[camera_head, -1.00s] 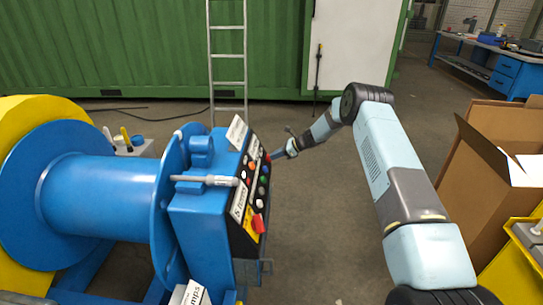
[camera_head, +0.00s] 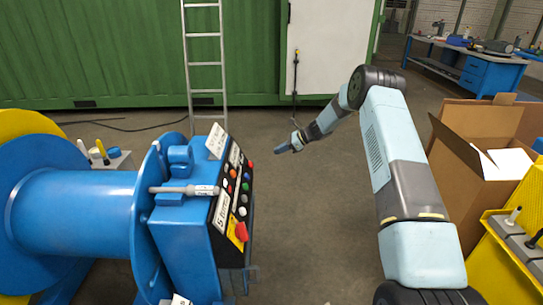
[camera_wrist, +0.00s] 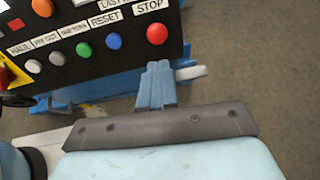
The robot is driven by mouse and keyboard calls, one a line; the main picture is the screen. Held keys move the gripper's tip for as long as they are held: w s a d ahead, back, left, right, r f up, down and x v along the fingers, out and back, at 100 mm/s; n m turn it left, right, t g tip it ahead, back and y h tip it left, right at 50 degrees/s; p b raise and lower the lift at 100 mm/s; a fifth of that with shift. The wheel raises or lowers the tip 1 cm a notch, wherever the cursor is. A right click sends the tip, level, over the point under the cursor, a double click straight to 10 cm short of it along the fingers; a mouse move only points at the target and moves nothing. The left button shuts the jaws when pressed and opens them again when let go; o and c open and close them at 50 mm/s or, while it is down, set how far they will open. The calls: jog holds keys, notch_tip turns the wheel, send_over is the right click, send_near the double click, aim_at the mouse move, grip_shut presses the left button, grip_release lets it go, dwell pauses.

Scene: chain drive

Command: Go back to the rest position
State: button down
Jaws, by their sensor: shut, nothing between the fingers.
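My gripper (camera_head: 281,149) is shut and empty, held in the air to the right of the blue machine's control panel (camera_head: 230,205), with a clear gap between them. My arm reaches out from the lower right. In the wrist view the shut fingers of my gripper (camera_wrist: 156,72) point toward the panel's lower edge. The panel there shows a red STOP button (camera_wrist: 157,34), a blue RESET button (camera_wrist: 113,41), a green button (camera_wrist: 84,49) and several others with white labels.
The blue drum (camera_head: 75,215) with its frame fills the left. A ladder (camera_head: 204,65) leans at the green container (camera_head: 90,50). A cardboard box (camera_head: 460,185) and a yellow unit (camera_head: 505,265) stand close on the right. The floor between machine and box is clear.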

jog(key=shift+d+r, duration=0.3)
jog(key=shift+d, duration=0.2)
jog(key=s+d+r+n+h, duration=0.3)
jog(key=s+r+n, duration=0.2)
jog(key=s+r, duration=0.9)
jog(key=s+d+r+n+h, duration=0.3)
jog(key=s+r+n, duration=0.3)
jog(key=s+r, duration=0.85)
jog(key=s+d+r+n+t+h, duration=0.1)
jog(key=s+d+r+n, duration=0.1)
jog(key=s, duration=0.8)
jog(key=s+d+r+n+t+h, duration=0.1)
jog(key=s+d+r+n+h, duration=0.1)
jog(key=s, duration=0.8)
jog(key=s+d+r+n+t+h, duration=0.2)
jog(key=s+d+r+n, duration=0.2)
jog(key=s, duration=0.6)
jog(key=shift+s+d, duration=0.2)
jog(key=shift+d, duration=0.5)
